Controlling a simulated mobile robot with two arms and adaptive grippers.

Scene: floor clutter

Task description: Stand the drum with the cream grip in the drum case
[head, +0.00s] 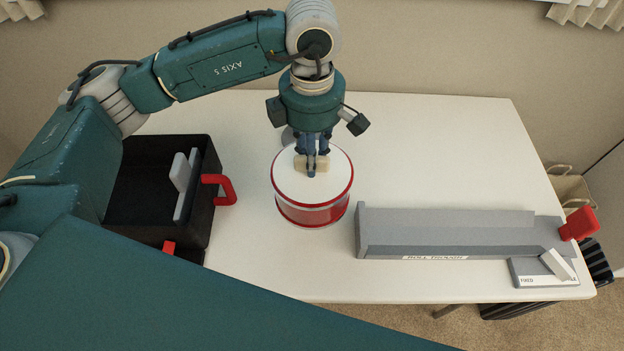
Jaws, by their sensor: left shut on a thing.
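The drum (313,212) is red with white bands and a white top, and it is upright near the middle of the white table. Its cream grip (301,163) sits on the top. My left gripper (312,165) points down and is shut on the cream grip. I cannot tell whether the drum's base touches the table. An open black box (205,222), which looks like the drum case, stands to the left of the drum with a red handle on its side. My left arm hides part of the box. My right gripper is out of view.
A long grey trough (440,235) lies on the table (430,140) at right, with a red block (579,224) at its end. A grey plate with a pale block (557,263) is at the front right corner. The back right of the table is clear.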

